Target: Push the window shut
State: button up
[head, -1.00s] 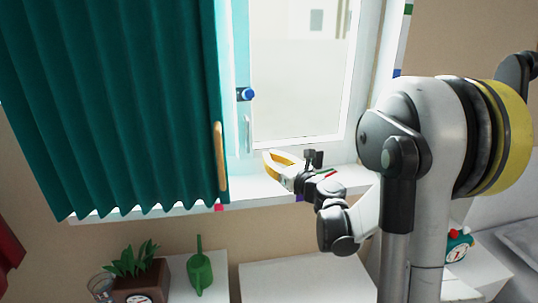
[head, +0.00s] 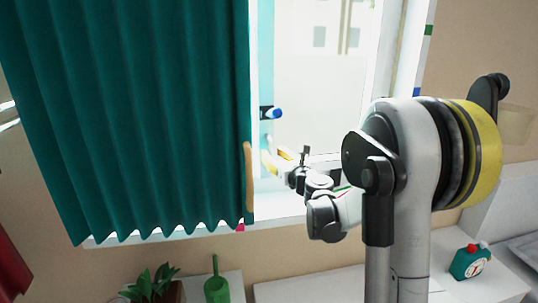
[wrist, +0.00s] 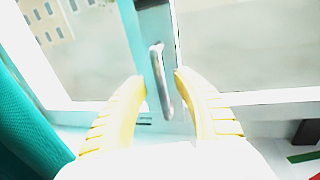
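The window (head: 320,60) stands behind the curtain's right edge, its glass very bright. A pale blue upright strip of its frame (head: 266,60) runs beside the curtain and carries a blue knob (head: 274,113). In the wrist view a silver window handle (wrist: 160,75) is mounted on an upright window bar (wrist: 150,35). My gripper (head: 267,158) has yellow fingers and is at the window just above the sill. In the wrist view my gripper (wrist: 160,78) is open, and the handle appears between its fingertips. I cannot tell whether they touch it or how far the window stands open.
A teal curtain (head: 130,120) with a wooden edge piece (head: 249,180) hangs close left of my gripper. The white sill (head: 280,205) runs below.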

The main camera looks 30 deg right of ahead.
jog(key=shift+w, duration=1.3)
grip_shut()
jog(key=shift+w+d, duration=0.15)
jog(key=shift+w, duration=1)
grip_release()
jog(key=shift+s, duration=0.1)
